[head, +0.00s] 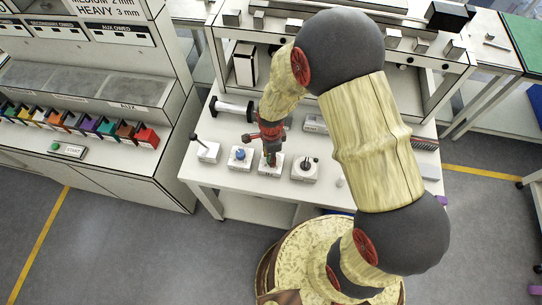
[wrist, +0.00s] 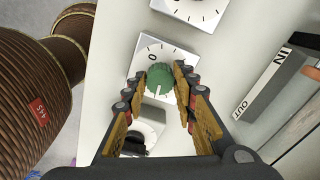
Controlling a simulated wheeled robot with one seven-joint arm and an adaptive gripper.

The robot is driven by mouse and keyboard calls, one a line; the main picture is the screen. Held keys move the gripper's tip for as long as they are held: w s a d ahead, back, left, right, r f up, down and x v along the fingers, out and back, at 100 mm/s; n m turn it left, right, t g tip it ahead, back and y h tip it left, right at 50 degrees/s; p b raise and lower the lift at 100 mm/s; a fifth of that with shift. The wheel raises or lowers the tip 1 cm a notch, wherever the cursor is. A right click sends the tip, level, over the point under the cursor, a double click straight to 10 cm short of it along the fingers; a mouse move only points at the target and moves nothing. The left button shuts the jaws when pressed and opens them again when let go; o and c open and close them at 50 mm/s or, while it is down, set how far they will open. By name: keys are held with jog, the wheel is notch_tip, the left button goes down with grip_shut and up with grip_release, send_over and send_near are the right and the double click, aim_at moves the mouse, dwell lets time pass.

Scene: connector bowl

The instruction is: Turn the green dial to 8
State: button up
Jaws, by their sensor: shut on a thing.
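The green dial (wrist: 159,76) is a ribbed round knob on a white box with black scale marks, in the wrist view. A white pointer line on it faces the bottom of that view. A 0 shows at the upper left of the scale; the part of the scale by the pointer is hidden or too small to read. My gripper (wrist: 160,82) is shut on the dial, one finger on each side. In the head view, my gripper (head: 270,154) points down over the dial's box, and the dial is mostly hidden.
On the white table, a box with a blue knob (head: 240,153) and a lever box (head: 206,150) stand left of my gripper. A box with a dark knob (head: 305,169) stands close on the right. A grey IN/OUT unit (wrist: 275,84) lies right in the wrist view.

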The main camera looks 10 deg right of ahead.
jog(key=o, duration=1.2)
jog(key=shift+c, duration=0.2)
notch_tip(320, 180, up, 12)
dwell(0.5)
